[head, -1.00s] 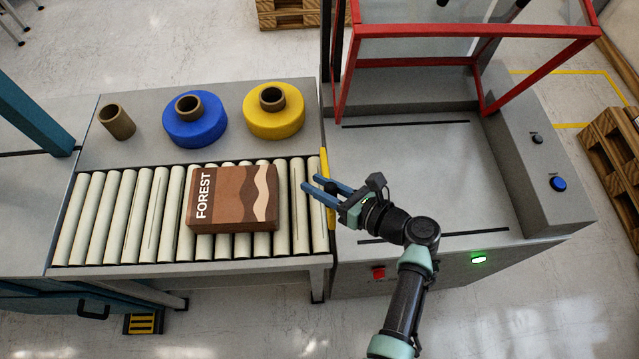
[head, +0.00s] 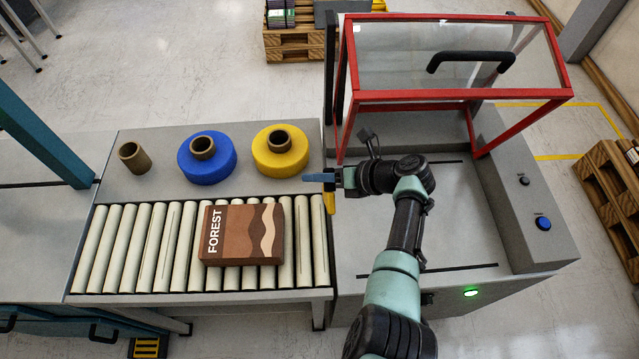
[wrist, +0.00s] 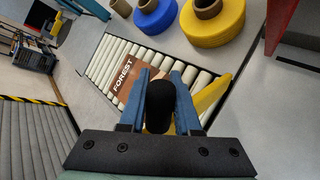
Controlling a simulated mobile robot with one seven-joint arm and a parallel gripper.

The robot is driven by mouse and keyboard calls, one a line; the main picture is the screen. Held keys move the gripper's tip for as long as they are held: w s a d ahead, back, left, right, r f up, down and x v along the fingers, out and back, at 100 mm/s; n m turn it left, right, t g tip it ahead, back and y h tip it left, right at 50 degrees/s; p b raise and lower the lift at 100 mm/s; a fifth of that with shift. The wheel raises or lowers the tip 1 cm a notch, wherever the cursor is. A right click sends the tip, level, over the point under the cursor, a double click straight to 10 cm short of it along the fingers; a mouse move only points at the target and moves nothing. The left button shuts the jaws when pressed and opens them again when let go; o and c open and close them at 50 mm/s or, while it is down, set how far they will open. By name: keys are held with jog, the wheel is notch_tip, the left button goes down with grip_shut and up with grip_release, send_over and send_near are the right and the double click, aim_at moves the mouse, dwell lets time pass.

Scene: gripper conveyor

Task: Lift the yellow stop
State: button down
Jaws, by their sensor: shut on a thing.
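The yellow stop (head: 329,203) stands at the right end of the roller conveyor, partly hidden behind my gripper (head: 312,179) in the head view. In the wrist view the stop (wrist: 211,94) shows as a yellow bar just right of my blue fingers. My gripper (wrist: 162,88) is shut on a black rounded knob (wrist: 160,105) that sits between the fingers, beside the yellow bar. The knob seems to belong to the stop, but their join is hidden.
A brown FOREST box (head: 243,234) lies on the rollers (head: 130,245), left of the stop. Blue (head: 207,160) and yellow (head: 280,153) spools and a brown tube (head: 134,157) stand behind. A red-framed guard (head: 455,95) rises over the bed on the right.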

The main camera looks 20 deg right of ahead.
jog(key=shift+w+d+r, duration=0.1)
jog(key=shift+w+r, duration=0.1)
jog(key=shift+w, duration=0.15)
jog(key=c, duration=0.6)
grip_release()
jog(key=v, duration=1.3)
jog(key=shift+w, duration=0.1)
